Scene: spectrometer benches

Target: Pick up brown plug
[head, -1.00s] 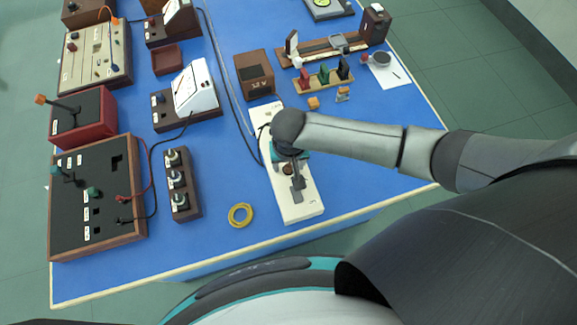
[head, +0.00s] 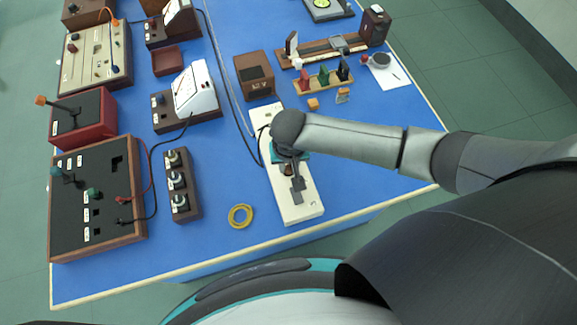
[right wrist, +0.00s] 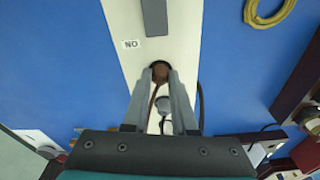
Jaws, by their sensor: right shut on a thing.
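The brown plug (right wrist: 160,70) shows between the fingertips of my right gripper (right wrist: 160,78) in the right wrist view. The fingers are shut on its sides. The plug is at the white strip (right wrist: 185,25), close to a dark ring in its top; I cannot tell whether it is still seated there or lifted. A cord runs from the plug back between the fingers. In the head view, my right gripper (head: 289,169) is over the middle of the white strip (head: 309,209), and my wrist hides most of the plug. My left gripper is not in view.
A yellow ring (head: 240,215) lies left of the strip's near end. A brown box with several knobs (head: 177,180) stands farther left. A brown box (head: 254,75) and a rack of coloured pieces (head: 323,79) stand beyond. Blue table is clear right of the strip.

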